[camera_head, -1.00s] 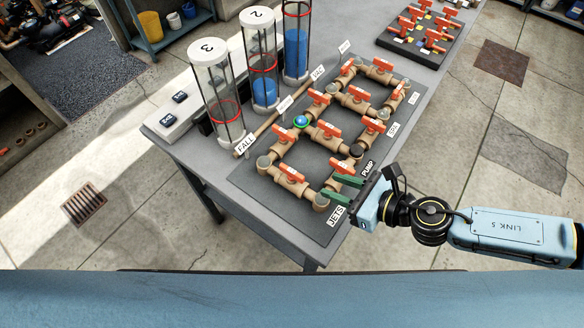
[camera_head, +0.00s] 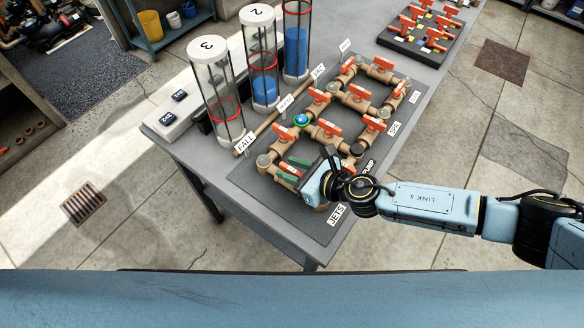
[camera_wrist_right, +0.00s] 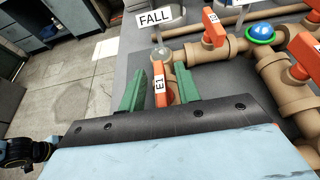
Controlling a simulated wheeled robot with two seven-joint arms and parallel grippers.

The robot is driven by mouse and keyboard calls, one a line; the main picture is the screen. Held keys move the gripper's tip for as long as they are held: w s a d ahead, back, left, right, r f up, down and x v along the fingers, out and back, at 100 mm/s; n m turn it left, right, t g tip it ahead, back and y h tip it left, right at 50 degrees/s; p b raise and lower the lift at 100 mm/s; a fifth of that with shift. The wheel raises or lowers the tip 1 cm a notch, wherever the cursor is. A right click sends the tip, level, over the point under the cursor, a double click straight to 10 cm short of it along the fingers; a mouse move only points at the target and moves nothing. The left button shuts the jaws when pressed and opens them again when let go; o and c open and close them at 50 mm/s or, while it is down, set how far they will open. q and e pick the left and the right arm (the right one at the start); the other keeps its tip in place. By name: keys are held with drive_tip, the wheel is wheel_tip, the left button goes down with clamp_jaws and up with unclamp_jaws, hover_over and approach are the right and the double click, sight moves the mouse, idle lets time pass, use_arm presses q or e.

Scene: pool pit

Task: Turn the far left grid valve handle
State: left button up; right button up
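The orange valve handle (camera_wrist_right: 161,88) with a label on it sits on the tan pipe grid (camera_head: 265,160), at the grid's near left side in the head view. My right gripper (camera_head: 292,169) is over this handle, with its green fingers apart. In the right wrist view the gripper (camera_wrist_right: 160,92) has one finger on each side of the handle, and gaps show between. Whether the fingertips reach below the handle's top I cannot tell. In the head view the gripper hides part of the handle. My left gripper is not in view.
Other orange handles (camera_head: 323,128) stand close by on the grid, with a blue-and-green knob (camera_head: 301,120) among them. Three clear cylinders (camera_head: 264,60) stand behind left. A FALL tag (camera_head: 245,142) is near the gripper. A black valve board (camera_head: 420,35) lies farther back.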

clamp_jaws()
idle(0.3)
